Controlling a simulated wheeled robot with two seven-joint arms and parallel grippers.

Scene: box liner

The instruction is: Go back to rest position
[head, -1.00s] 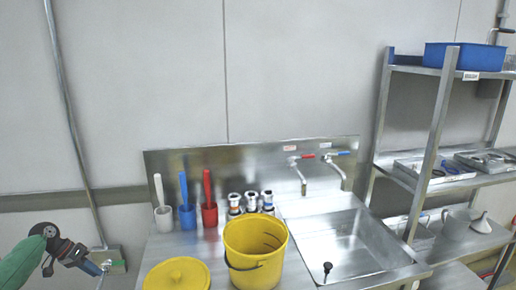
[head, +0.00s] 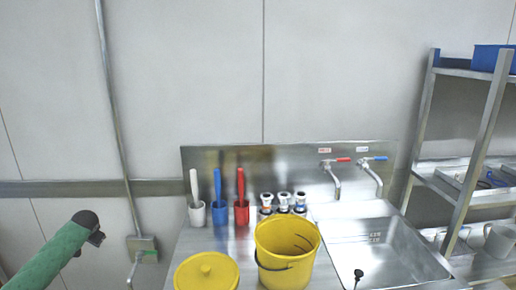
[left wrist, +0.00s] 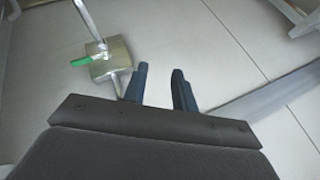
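My left arm, in a green sleeve, comes in from the lower left of the head view, left of the steel counter (head: 212,245). Its dark wrist end shows there, but the fingers are hidden. In the left wrist view my left gripper (left wrist: 160,84) has its two dark blue fingers apart, with nothing between them. A grey surface and a metal plate with a green handle (left wrist: 108,60) show beyond the fingers. My right gripper is in neither view.
A yellow bucket (head: 286,262) and yellow lid (head: 207,272) stand on the counter beside the sink (head: 385,250). White (head: 197,213), blue (head: 220,214) and red (head: 242,213) holders stand behind. A metal shelf (head: 480,150) is at right. A vertical pipe (head: 113,110) runs along the wall.

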